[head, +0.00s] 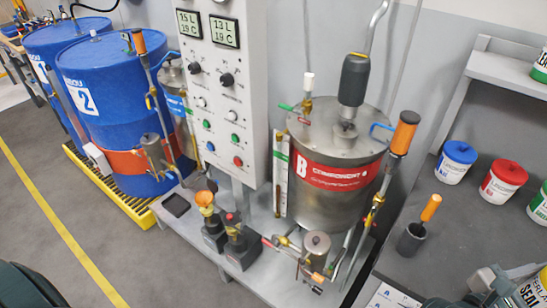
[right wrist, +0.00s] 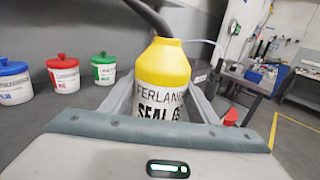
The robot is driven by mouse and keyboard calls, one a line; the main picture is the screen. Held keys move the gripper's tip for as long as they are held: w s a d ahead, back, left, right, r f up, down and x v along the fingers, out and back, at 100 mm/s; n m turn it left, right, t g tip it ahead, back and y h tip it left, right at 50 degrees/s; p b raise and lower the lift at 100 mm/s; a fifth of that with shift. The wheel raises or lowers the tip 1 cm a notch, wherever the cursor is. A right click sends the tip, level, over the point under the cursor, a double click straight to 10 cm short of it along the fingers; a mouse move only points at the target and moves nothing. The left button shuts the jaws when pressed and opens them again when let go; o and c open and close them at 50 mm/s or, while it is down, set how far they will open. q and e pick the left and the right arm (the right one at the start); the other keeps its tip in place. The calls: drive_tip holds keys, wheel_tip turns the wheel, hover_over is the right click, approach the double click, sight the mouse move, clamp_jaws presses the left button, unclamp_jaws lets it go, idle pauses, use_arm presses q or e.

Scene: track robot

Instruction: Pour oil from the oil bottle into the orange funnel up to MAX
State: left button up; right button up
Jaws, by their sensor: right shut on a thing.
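The oil bottle (right wrist: 163,66), yellow with a white "SEAL OI..." label, stands between the fingers of my right gripper (right wrist: 160,95) in the right wrist view. The gripper is shut on it. In the head view the bottle (head: 537,291) is cut off at the lower right corner, with my right gripper (head: 498,287) beside it. A dark curved tube rises at its top; I cannot tell whether it is a spout. The orange funnel (head: 206,198) sits on a small dark pump unit left of tank B, far from the bottle. No MAX mark is readable. My left gripper is out of view.
Blue drums (head: 105,110) are at left.

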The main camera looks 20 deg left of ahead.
drive_tip(key=shift+w+a+r+t, duration=0.1)
drive_tip(key=shift+w+a+t, duration=0.1)
drive_tip(key=shift+t, duration=0.1)
drive_tip(key=s+a+f+n+t+y, duration=0.1)
drive_tip(key=a+f+n+t+y, duration=0.1)
drive_tip(key=a+n+y, duration=0.3)
drive_tip(key=s+a+f+n+t+y, duration=0.1)
drive_tip(key=a+n+t+y, duration=0.4)
drive_tip(key=a+y, duration=0.5)
drive_tip(key=shift+a+f+n+t, duration=0.3)
drive_tip(key=shift+a+f+n, duration=0.15)
drive_tip(key=shift+n, duration=0.25)
